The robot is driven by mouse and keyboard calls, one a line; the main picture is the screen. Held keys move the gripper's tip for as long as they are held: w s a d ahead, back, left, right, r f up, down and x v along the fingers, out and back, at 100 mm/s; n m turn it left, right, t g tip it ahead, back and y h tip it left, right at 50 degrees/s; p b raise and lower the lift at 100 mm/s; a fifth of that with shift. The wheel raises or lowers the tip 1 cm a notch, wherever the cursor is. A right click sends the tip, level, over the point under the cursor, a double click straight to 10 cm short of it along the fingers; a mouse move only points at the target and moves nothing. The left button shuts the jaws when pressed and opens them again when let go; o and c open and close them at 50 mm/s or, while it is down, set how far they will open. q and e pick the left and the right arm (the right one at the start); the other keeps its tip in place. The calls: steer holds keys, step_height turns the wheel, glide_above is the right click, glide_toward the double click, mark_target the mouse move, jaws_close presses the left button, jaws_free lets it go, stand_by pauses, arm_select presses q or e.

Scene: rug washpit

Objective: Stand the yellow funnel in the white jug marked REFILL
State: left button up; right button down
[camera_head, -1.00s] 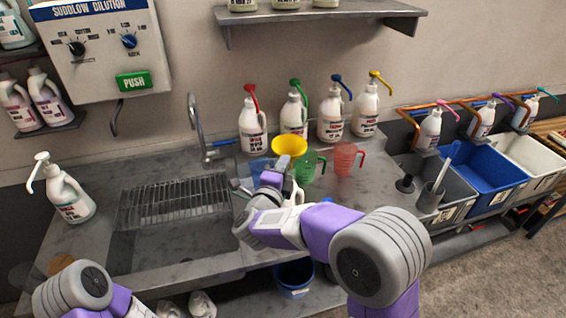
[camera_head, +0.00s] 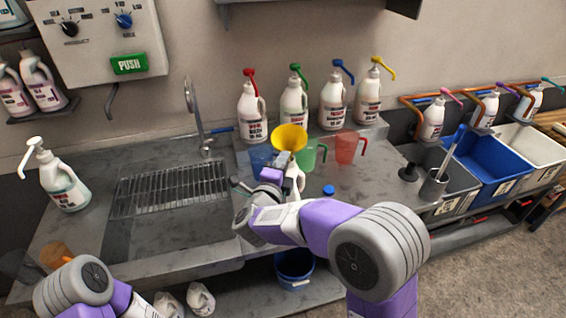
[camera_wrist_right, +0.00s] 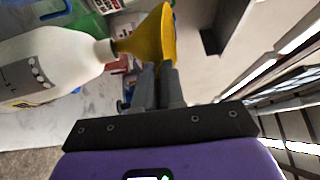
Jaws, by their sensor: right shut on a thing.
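The yellow funnel (camera_head: 289,138) is upright, wide mouth up, above the grey counter. My right gripper (camera_head: 281,161) is shut on it; the dark fingers (camera_wrist_right: 160,88) meet at its side in the right wrist view. A white jug (camera_head: 296,178) stands right behind the gripper, partly hidden by it. In the right wrist view, the jug (camera_wrist_right: 45,65) appears sideways and uncapped. The spout of the funnel (camera_wrist_right: 150,40) is at its neck; I cannot tell how far it goes in. No REFILL wording is readable. My left gripper is out of view; only its arm shows.
A green measuring jug (camera_head: 311,155), a red one (camera_head: 349,148) and a blue one (camera_head: 259,160) stand close by. A blue cap (camera_head: 328,191) lies on the counter. Pump bottles (camera_head: 294,105) line the back. A sink grate (camera_head: 172,188) is to the left.

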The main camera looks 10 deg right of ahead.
steer(key=shift+f, duration=0.6)
steer(key=shift+w+r, duration=0.1)
steer(key=c, duration=1.2)
jaws_free()
steer(key=shift+r, duration=0.1)
steer(key=shift+c, duration=0.2)
steer(key=v, duration=0.7)
steer(key=shift+s+b, duration=0.3)
steer(key=shift+b, duration=0.15)
steer(key=shift+a, duration=0.1)
